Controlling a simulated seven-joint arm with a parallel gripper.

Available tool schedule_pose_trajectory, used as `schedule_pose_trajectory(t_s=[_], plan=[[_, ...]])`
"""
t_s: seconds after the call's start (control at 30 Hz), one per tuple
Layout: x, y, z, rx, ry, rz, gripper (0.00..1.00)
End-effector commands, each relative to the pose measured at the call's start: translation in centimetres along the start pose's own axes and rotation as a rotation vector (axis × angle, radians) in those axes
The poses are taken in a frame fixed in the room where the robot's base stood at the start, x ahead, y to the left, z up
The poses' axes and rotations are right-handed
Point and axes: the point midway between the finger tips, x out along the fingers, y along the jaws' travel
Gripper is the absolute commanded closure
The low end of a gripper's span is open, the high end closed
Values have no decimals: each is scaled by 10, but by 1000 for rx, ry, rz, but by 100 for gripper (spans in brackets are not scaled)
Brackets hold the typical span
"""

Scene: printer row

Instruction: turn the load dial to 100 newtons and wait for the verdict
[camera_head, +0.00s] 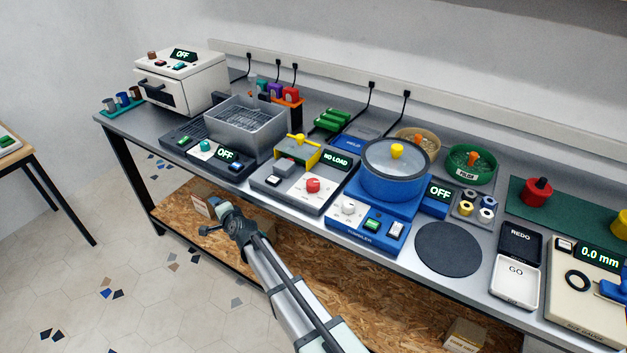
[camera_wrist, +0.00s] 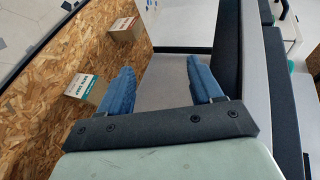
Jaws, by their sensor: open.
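The load tester (camera_head: 278,190) is a grey unit in the middle of the bench. It has a red dial (camera_head: 313,185) on a white plate, a yellow bridge (camera_head: 297,150) over a small grey block, a light switch at the front left, and a display (camera_head: 337,160) reading "NO LOAD". The dial's setting is too small to read. My gripper (camera_head: 213,222) is in front of the bench, left of and below the dial, apart from it. In the wrist view its two blue fingers (camera_wrist: 160,68) are spread, with nothing between them.
A heating unit with a steel basin (camera_head: 245,128) stands left of the tester, a blue tumbler (camera_head: 395,180) right of it. A white oven (camera_head: 182,82) is at the far left. Cardboard boxes (camera_wrist: 87,92) lie on the wooden lower shelf (camera_head: 170,205). The bench edge lies close to my gripper.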

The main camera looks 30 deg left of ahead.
Motion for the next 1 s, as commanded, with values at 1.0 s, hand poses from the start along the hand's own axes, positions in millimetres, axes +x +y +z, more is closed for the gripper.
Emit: schedule_pose_trajectory(t_s=[1.0], plan=[[-224, -184, -104, -907, -230, 420, 35]])
